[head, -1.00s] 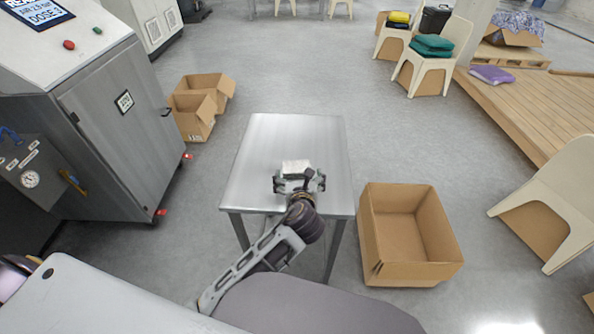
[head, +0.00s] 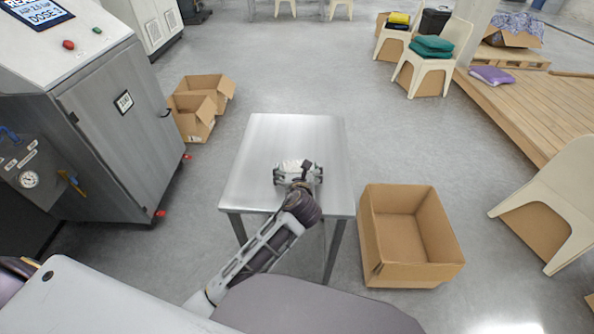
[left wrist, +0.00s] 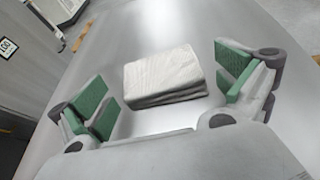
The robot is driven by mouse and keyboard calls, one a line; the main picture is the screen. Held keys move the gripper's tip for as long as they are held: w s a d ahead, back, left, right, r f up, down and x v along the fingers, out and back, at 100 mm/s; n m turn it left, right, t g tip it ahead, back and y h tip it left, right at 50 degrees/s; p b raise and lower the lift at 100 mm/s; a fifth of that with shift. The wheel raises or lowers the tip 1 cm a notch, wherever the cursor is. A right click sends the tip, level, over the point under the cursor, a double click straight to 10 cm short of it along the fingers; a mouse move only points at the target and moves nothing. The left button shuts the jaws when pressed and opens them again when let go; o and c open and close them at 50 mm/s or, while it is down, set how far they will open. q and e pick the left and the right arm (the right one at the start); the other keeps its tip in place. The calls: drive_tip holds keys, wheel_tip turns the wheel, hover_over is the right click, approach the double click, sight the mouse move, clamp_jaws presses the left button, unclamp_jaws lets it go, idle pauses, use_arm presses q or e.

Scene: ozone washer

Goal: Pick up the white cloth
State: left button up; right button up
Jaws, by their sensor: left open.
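The white cloth (left wrist: 164,76) is a folded stack lying on the metal table (head: 258,150). In the head view a small part of the white cloth (head: 291,164) shows just beyond my left gripper (head: 298,174). In the left wrist view my left gripper (left wrist: 166,90) is open, with its green-padded fingers apart on either side of the cloth. There is a gap between the cloth and each finger in that view. The near part of the cloth is hidden by the gripper in the head view. My right gripper is not in view.
An empty open cardboard box (head: 408,235) stands on the floor right of the table. Two smaller boxes (head: 195,122) stand to the left, beside a grey metal cabinet (head: 112,125). A beige chair (head: 560,200) stands at the right. The rest of the tabletop is clear.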

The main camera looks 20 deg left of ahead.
use_arm(q)
drive_tip(key=shift+x, duration=0.85)
drive_tip(key=shift+w+f, duration=0.1)
drive_tip(key=shift+w, duration=0.05)
drive_tip(key=shift+a, duration=0.1)
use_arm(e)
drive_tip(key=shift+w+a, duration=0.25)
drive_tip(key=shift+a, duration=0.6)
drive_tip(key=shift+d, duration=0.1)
use_arm(q)
drive_tip(key=c, duration=0.8)
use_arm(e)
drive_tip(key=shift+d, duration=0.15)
